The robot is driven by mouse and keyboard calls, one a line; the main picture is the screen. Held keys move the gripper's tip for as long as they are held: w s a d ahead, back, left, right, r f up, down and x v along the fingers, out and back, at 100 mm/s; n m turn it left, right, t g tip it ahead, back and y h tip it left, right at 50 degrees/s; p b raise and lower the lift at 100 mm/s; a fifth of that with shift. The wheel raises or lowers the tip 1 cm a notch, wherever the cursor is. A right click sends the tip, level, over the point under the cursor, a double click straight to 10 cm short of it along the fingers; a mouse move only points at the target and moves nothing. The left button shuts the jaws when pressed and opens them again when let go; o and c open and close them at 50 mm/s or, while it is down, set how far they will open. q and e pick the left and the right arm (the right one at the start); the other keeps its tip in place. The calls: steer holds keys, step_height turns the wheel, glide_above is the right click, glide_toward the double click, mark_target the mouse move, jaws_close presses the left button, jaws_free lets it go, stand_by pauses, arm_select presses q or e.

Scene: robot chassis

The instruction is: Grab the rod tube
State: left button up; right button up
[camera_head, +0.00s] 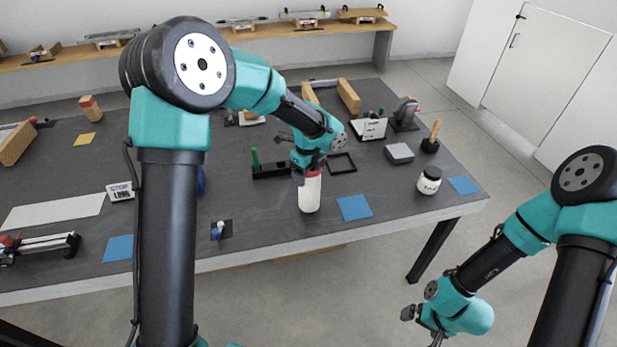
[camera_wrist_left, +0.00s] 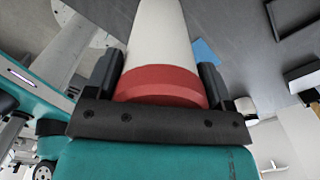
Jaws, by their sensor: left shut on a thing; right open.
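The rod tube (camera_head: 310,192) is a white cylinder with a red cap, upright near the front edge of the table in the head view. My left gripper (camera_head: 309,172) is shut on it from above, around the red cap. In the left wrist view the white tube (camera_wrist_left: 158,40) runs away from the gripper, with the red cap (camera_wrist_left: 162,86) between the two dark fingers. Whether its base touches the table I cannot tell. My right gripper (camera_head: 422,318) is open and empty, low at the right, off the table's front edge.
The grey table (camera_head: 265,225) carries a blue square (camera_head: 355,207) just right of the tube and a white jar (camera_head: 429,180) further right. A black frame (camera_head: 342,163) and a dark rack with a green rod (camera_head: 256,160) lie behind. A small stand (camera_head: 220,231) is at the left.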

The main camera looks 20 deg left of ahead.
arm_select(q)
steer(key=shift+r, duration=0.5)
steer(key=shift+s+r, duration=0.15)
steer(key=shift+s, duration=0.05)
steer(key=s+d, duration=0.2)
steer(key=s, duration=0.5)
steer(key=s+d+r, duration=0.1)
steer(key=s+d, duration=0.1)
steer(key=s, duration=0.6)
steer(key=shift+d+r, duration=0.2)
steer(key=shift+d, duration=0.05)
steer(key=shift+w+a, duration=0.1)
